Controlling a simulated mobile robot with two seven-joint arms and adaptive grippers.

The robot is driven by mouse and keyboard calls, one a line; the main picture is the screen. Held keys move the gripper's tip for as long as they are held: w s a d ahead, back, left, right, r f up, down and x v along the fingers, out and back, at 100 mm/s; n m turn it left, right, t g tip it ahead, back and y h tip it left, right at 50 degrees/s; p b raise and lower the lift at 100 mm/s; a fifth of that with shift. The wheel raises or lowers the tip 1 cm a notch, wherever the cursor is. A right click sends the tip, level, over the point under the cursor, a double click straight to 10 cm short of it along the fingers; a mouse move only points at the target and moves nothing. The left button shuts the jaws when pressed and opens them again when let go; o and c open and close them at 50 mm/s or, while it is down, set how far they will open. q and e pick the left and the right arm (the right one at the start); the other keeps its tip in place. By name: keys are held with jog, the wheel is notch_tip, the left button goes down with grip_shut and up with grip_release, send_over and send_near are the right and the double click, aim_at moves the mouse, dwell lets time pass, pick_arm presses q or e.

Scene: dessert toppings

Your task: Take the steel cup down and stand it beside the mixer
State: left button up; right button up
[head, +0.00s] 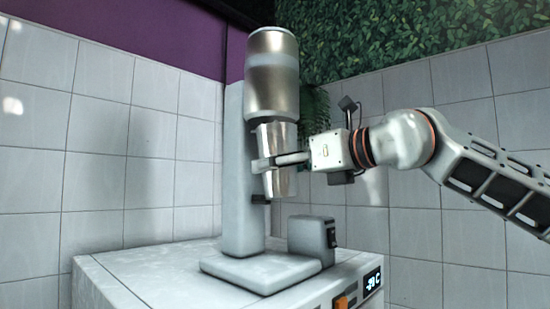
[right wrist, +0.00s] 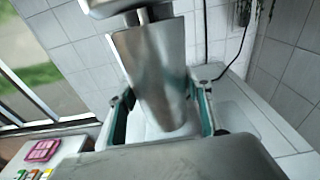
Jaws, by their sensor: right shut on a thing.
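The steel cup (head: 276,136) is upright at the mixer (head: 239,190), just below the mixer's round metal head (head: 272,75). Its lower end is above the mixer's base. My right gripper (head: 279,161) comes from the right and is shut on the cup around its middle. In the right wrist view the cup (right wrist: 155,75) stands between the two fingers (right wrist: 163,112), with the mixer head above it. I cannot tell whether the cup's rim still touches the mixer. My left gripper is in no view.
The mixer stands on a white cabinet (head: 135,270) with a small display and an orange switch at its front. The cabinet top left of the mixer is clear. Tiled walls (head: 100,150) are close behind. In the right wrist view a pink item (right wrist: 43,150) lies at lower left.

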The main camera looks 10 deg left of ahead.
jog(key=shift+d, duration=0.1)
dwell(0.4)
jog(key=shift+f+b, duration=0.15)
jog(key=shift+b, duration=0.2)
jog(key=shift+s+d+f+b, duration=0.1)
jog(key=shift+f+b, duration=0.6)
jog(key=shift+f, duration=0.05)
jog(key=shift+f+b, duration=0.4)
jog(key=shift+f, duration=0.05)
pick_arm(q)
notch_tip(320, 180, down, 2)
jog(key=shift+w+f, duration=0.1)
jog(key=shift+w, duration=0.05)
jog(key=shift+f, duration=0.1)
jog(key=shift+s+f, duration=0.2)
